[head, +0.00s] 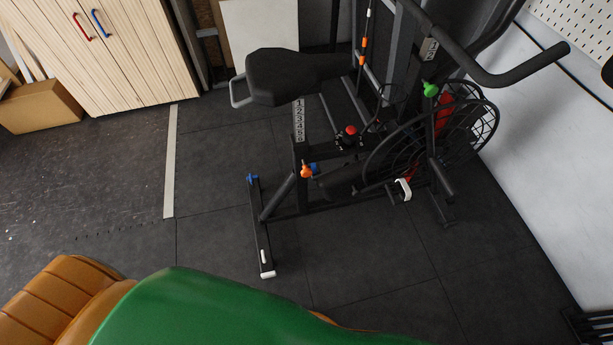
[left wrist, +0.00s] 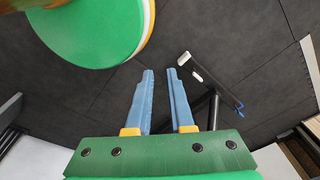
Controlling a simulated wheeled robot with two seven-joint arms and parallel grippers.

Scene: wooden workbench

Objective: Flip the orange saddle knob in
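The orange knob (head: 306,171) shows in the head view on the lower frame of a black exercise bike, beside a small blue part (head: 315,168). The bike's black saddle (head: 275,77) is above and to its left. My left gripper (left wrist: 160,75) shows only in the left wrist view. Its two blue fingers are apart with nothing between them, over the dark floor. The orange knob cannot be made out in that view. The bike's rear foot bar (left wrist: 212,82) with a white end is just beyond the fingers, to the right. My right gripper is in neither view.
The bike also carries a red knob (head: 351,130), a green knob (head: 430,90) and a caged fan wheel (head: 470,122). A wooden cabinet (head: 100,60) and a cardboard box (head: 38,107) stand at the left. The black floor (head: 390,285) before the bike is clear.

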